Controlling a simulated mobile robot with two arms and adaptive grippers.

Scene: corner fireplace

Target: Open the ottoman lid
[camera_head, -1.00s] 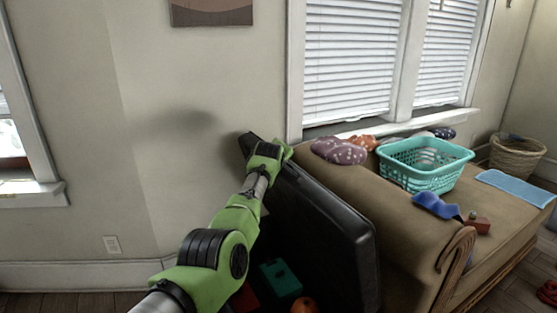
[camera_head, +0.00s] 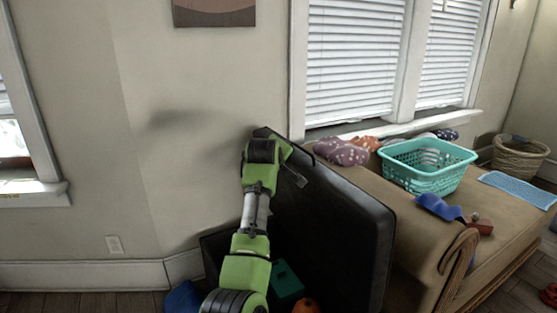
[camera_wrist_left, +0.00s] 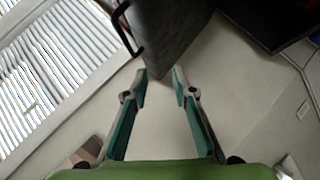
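The black ottoman lid (camera_head: 345,225) stands raised, steeply tilted, beside the sofa's end in the head view. Part of the dark ottoman box (camera_head: 213,248) shows at the left behind my arm, and its interior is partly hidden. My left gripper (camera_head: 298,180) is at the lid's upper left part, largely hidden by my wrist. In the left wrist view its two fingers (camera_wrist_left: 161,73) are apart, with the lid's corner (camera_wrist_left: 165,50) just beyond the tips. I cannot tell whether they touch. A black handle (camera_wrist_left: 128,28) shows on the lid's edge. My right gripper is not in view.
A teal box (camera_head: 286,282), an orange round thing (camera_head: 305,305) and a blue thing (camera_head: 183,299) are low by the ottoman. The brown sofa (camera_head: 425,240) stands close on the right with a turquoise basket (camera_head: 428,181). The wall (camera_head: 205,120) is close behind.

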